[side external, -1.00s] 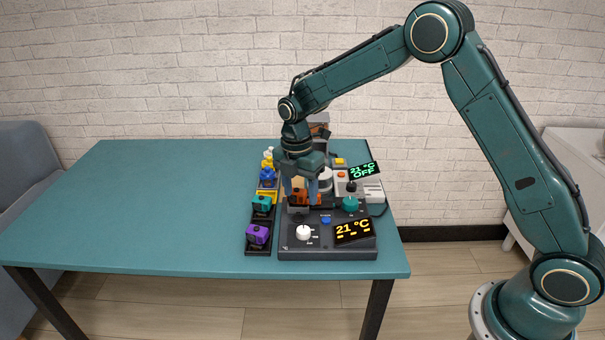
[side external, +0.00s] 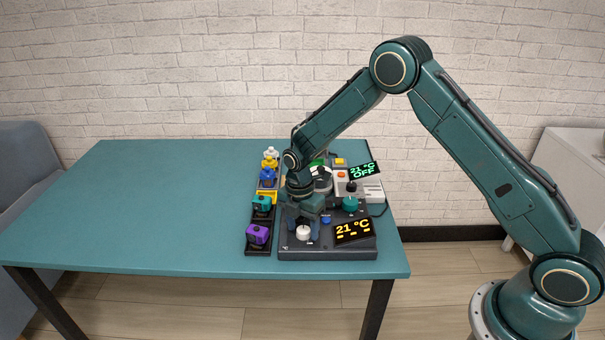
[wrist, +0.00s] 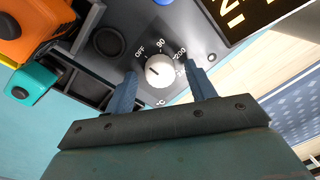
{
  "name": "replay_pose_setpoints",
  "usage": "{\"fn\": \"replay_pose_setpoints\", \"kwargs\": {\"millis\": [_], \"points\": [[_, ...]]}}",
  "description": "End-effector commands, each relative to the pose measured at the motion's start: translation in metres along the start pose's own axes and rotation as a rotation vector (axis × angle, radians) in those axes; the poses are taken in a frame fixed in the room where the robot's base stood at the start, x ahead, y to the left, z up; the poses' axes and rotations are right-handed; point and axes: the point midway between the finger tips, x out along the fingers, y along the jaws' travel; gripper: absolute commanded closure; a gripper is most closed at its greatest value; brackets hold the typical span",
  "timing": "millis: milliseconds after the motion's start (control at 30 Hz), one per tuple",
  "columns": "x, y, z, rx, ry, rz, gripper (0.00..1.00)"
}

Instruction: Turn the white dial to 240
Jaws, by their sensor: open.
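The white dial (side external: 303,233) sits on the dark control box (side external: 345,252) near the table's front edge. In the wrist view the white dial (wrist: 158,71) has a dark pointer mark and is ringed by markings OFF, 90 and 200; further markings are partly hidden by a finger. The pointer appears to face towards the OFF side. My gripper (side external: 303,228) is open, with its fingers at the dial. In the wrist view my gripper (wrist: 160,85) has one blue finger on each side of the dial, with gaps visible. The box's display (side external: 353,230) reads 21 °C.
A blue button (side external: 326,219) is on the box. A purple block (side external: 257,235) and a teal block (side external: 262,204) stand in black holders to the left. A second display (side external: 363,171) reads 21 °C OFF behind. The table's left side (side external: 150,210) is clear.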

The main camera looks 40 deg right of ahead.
Motion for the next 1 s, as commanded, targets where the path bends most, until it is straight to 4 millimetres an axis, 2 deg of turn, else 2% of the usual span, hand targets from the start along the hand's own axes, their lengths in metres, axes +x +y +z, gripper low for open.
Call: {"fn": "replay_pose_setpoints", "kwargs": {"millis": [200, 267, 433, 767, 1000], "points": [[0.0002, -0.0001, 0.0, 0.0, 0.0, 0.0, 0.45], [0.0002, -0.0001, 0.0, 0.0, 0.0, 0.0, 0.55], [0.0, -0.0001, 0.0, 0.0, 0.0, 0.0, 0.88], [-0.0002, -0.0001, 0.0001, 0.022, 0.001, 0.0, 0.89], [-0.0004, 0.0, 0.0004, 0.113, 0.007, 0.0, 0.89]]}}
